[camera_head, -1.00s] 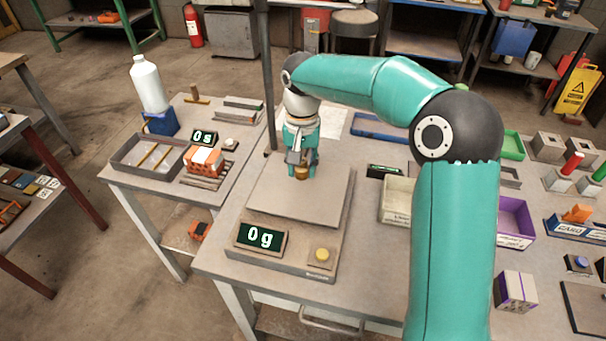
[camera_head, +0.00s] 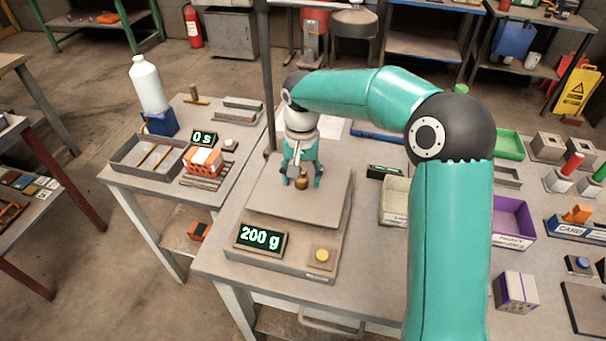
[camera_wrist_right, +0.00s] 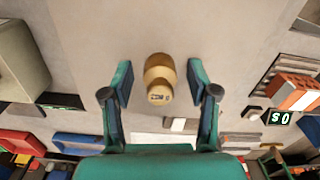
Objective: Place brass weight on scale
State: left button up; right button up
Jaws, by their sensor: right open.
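The brass weight (camera_head: 302,183) stands upright on the flat plate of the scale (camera_head: 275,196). The scale's display (camera_head: 261,237) reads 200 g. My right gripper (camera_head: 302,180) is over the plate with its fingers open on either side of the weight. In the right wrist view the weight (camera_wrist_right: 159,78) sits between the spread fingertips of the gripper (camera_wrist_right: 160,78), with a gap on each side. My left gripper does not show in either view.
A yellow button (camera_head: 322,254) is at the scale's front right. A dark upright post (camera_head: 268,80) stands behind the plate. The left table holds a white bottle (camera_head: 147,84), a grey tray (camera_head: 126,165) and an orange brick (camera_head: 203,161).

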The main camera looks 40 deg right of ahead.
jog(key=shift+r, duration=0.15)
notch_tip(320, 180, up, 12)
jog(key=shift+p, duration=0.45)
